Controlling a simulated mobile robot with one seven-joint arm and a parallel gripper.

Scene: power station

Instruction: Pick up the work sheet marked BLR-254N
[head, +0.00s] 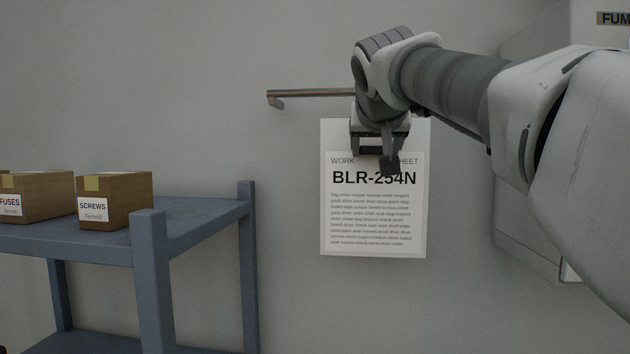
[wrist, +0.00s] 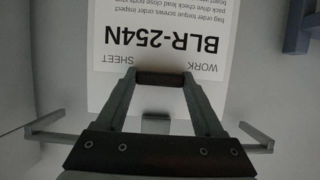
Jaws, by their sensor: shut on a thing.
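The white work sheet marked BLR-254N (head: 372,225) hangs upright in front of the grey wall in the head view. It also shows upside down in the wrist view (wrist: 160,35), with its top edge toward my gripper. My gripper (head: 388,165) is at the upper part of the sheet, over the words WORK SHEET. The fingers and wrist hide part of the sheet's upper area.
A metal rail (head: 310,93) with a hooked end juts along the wall behind my wrist. A blue shelf (head: 200,213) at left carries a FUSES box (head: 38,195) and a SCREWS box (head: 118,200). A pale cabinet (head: 540,235) stands at right behind my arm.

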